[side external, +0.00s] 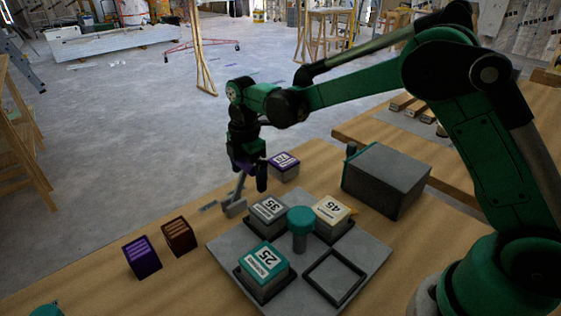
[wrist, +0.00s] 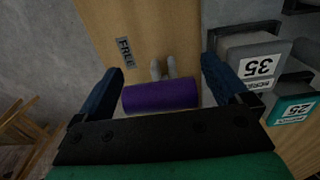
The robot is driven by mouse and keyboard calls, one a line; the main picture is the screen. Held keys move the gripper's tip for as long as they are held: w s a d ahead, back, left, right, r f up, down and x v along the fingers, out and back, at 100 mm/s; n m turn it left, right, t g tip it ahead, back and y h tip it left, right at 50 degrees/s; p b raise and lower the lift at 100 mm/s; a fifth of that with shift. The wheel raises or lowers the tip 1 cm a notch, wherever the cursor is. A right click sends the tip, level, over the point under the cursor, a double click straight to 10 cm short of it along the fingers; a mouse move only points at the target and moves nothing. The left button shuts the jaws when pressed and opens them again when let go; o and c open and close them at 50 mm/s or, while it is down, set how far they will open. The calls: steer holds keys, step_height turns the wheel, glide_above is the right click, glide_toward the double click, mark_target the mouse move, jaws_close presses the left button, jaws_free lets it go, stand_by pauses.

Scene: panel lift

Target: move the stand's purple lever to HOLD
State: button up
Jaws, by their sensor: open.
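The stand's lever has a purple cylindrical handle (wrist: 160,96), seen between my open fingers in the wrist view. Its two grey bars run from the handle toward the lever's base. In the side view the grey lever arm (side external: 239,188) rises from a small grey foot (side external: 234,208) beside the plate, leaning a little toward my gripper. My gripper (side external: 250,174) is around the handle there and hides most of it. In the wrist view my gripper (wrist: 164,72) has a finger on each side, apart from the handle. A FREE label (wrist: 125,52) lies beside the lever; no HOLD label is readable.
A grey plate (side external: 225,246) carries blocks marked 35 (side external: 268,210), 45 (side external: 333,211) and 25 (side external: 263,262), around a teal knob (side external: 301,216). One slot is empty. A purple-topped block (side external: 284,161) stands behind; purple (side external: 141,256) and brown (side external: 179,236) blocks stand left. A grey box (side external: 388,180) stands right.

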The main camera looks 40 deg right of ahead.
mark_target(239, 178)
jaws_close()
steer(key=shift+a+r, duration=0.1)
stand_by(0.3)
steer(key=shift+a+r+h, duration=0.3)
steer(key=shift+a+h, duration=0.4)
steer(key=shift+h, duration=0.6)
steer(key=h, duration=0.1)
steer(key=a+h, duration=0.1)
steer(key=shift+a+r+h, duration=0.2)
steer(key=shift+a+h, duration=0.05)
steer(key=shift+h, duration=0.05)
steer(key=shift+a+h, duration=0.7)
steer(key=shift+h, duration=0.45)
steer(key=shift+a+h, duration=0.7)
steer(key=shift+h, duration=0.45)
